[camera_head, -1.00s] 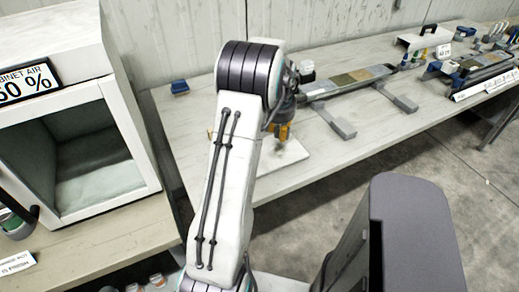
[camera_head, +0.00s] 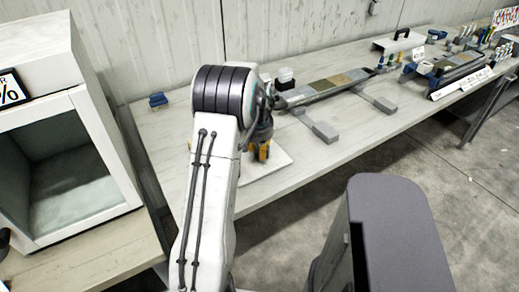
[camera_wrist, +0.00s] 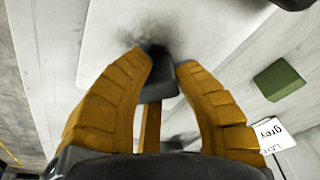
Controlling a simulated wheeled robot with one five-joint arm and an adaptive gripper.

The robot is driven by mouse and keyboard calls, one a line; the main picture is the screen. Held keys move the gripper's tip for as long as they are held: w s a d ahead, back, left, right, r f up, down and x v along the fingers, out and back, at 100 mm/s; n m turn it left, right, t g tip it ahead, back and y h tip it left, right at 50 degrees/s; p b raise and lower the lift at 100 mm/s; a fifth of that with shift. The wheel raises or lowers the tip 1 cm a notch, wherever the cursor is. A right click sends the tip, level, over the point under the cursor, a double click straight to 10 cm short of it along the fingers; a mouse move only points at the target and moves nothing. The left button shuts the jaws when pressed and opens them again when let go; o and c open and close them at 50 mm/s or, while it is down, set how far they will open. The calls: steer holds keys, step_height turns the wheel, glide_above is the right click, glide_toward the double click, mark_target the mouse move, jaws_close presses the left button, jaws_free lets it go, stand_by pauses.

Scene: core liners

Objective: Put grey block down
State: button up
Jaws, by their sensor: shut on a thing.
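The grey block (camera_wrist: 158,88) is a small dark grey piece between the yellow fingertips of my gripper (camera_wrist: 160,75) in the wrist view. My gripper is shut on it. A dark smudge or shadow lies on the white board (camera_wrist: 215,25) just past the block. I cannot tell whether the block touches the board. In the head view my gripper (camera_head: 261,153) is low over the white board (camera_head: 268,168) on the long bench, and the block is hidden there.
A long core tray (camera_head: 325,88) on grey supports (camera_head: 320,131) stands right of my gripper. A white cabinet (camera_head: 70,225) stands left. A small blue thing (camera_head: 157,100) lies at the back.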

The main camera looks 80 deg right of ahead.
steer(key=o, duration=0.9)
steer(key=shift+r, duration=0.1)
steer(key=v, duration=1.2)
steer(key=shift+w, duration=0.1)
